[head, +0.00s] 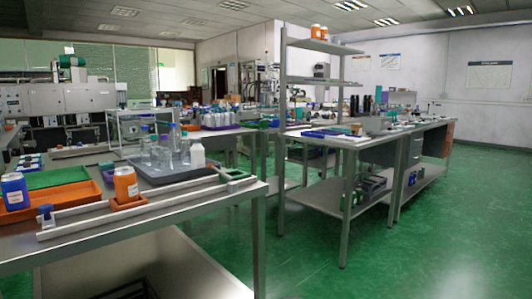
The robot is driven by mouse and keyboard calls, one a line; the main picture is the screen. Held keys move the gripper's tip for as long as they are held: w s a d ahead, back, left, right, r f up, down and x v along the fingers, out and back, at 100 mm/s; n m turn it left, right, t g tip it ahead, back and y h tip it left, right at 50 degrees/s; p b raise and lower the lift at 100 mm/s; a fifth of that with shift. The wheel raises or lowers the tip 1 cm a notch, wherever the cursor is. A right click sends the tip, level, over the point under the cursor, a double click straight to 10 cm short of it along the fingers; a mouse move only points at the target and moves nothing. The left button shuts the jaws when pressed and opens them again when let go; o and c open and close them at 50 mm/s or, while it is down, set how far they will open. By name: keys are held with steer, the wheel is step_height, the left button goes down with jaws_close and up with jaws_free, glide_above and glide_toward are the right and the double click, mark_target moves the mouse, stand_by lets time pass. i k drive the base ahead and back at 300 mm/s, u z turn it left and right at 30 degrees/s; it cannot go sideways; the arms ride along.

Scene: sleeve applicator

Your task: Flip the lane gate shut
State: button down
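A lane of two pale parallel rails (150,212) runs along the front of the steel table at the left. An orange jar with a white label (125,184) stands upright between the rails on an orange base (128,203). A small blue upright piece (46,214) is at the lane's left end. A green piece (233,174) is at its right end. Either may be the lane gate; I cannot tell which, nor whether the gate is open or shut. My gripper is not in view.
A blue jar (16,191), an orange tray (50,196) and a green tray (62,177) lie behind the lane. A dark tray (205,171) holds clear bottles and a white bottle (197,154). Green floor (455,235) is open at the right, beyond a shelved bench (335,141).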

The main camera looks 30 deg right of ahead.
mark_target(211, 165)
steer(key=z, duration=0.55)
steer(key=i, duration=0.7)
steer(key=z, duration=0.3)
